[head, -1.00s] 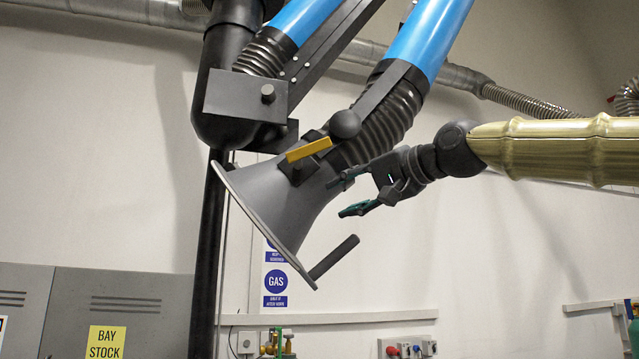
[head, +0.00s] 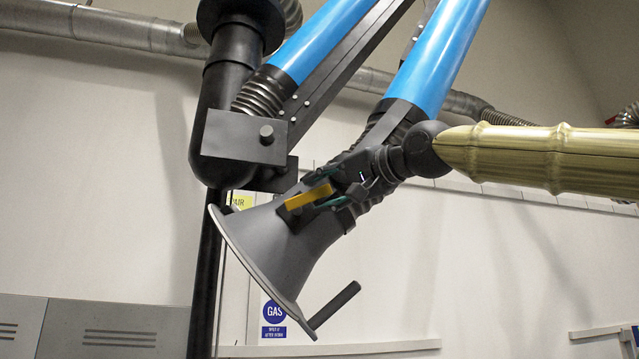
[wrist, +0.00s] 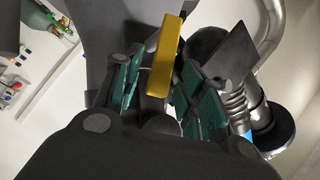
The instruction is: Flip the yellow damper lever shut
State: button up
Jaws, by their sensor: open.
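The yellow damper lever (head: 308,197) sits on the upper side of the grey funnel-shaped hood (head: 262,243) in the head view. In the wrist view the lever (wrist: 165,58) stands between my two green-padded fingers, with visible space to the left finger and little or none to the right one. My gripper (head: 325,193) is open around the lever, and its fingers lie along the lever's right part in the head view. Whether a finger touches the lever I cannot tell. The lever's pivot is mostly hidden behind my fingers.
A dark handle bar (head: 333,303) sticks out from the hood's lower rim. Blue duct tubes (head: 437,60) and a black post (head: 243,110) with a bracket stand close by. The white wall lies behind, with open room below right of the hood.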

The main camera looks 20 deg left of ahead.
jog(key=shift+x, duration=0.95)
grip_shut()
jog(key=shift+f, duration=0.2)
